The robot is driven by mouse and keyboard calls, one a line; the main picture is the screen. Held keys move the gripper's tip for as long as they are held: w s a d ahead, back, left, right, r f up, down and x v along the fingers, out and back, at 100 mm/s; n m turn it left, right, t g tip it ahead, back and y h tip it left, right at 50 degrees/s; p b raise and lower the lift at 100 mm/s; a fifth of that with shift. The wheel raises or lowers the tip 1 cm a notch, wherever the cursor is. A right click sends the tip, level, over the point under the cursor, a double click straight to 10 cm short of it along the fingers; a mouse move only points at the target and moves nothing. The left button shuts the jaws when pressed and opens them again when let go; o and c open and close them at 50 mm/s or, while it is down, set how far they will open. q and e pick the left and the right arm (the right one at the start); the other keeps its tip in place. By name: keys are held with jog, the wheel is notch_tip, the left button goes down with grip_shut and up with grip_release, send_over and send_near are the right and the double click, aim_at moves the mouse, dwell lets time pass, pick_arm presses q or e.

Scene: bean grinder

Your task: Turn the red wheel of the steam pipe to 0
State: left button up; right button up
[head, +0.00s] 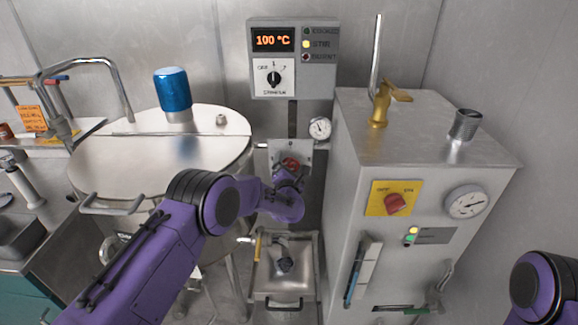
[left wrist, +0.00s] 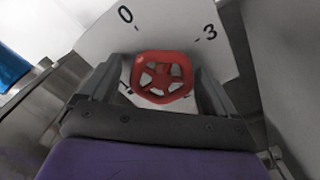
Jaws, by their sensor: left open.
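The red wheel (head: 291,163) of the steam pipe sits on a pale plate (head: 306,152) below the control box in the head view. In the left wrist view the red wheel (left wrist: 162,77) has several spokes, and the plate (left wrist: 185,25) behind it carries the marks 0 and 3. My left gripper (left wrist: 156,85) is open, with one finger on each side of the wheel. I cannot tell whether the fingers touch the rim. In the head view the left gripper (head: 289,178) is at the wheel and partly hides it. My right gripper is out of view.
A control box (head: 323,52) reading 100 °C hangs above the wheel. A grey machine cabinet (head: 428,130) stands close on the right. A small gauge (head: 320,128) is beside the plate.

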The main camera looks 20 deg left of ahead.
pick_arm(q)
jog(key=shift+f, duration=0.1)
jog(key=c, duration=1)
jog(key=shift+o, duration=0.2)
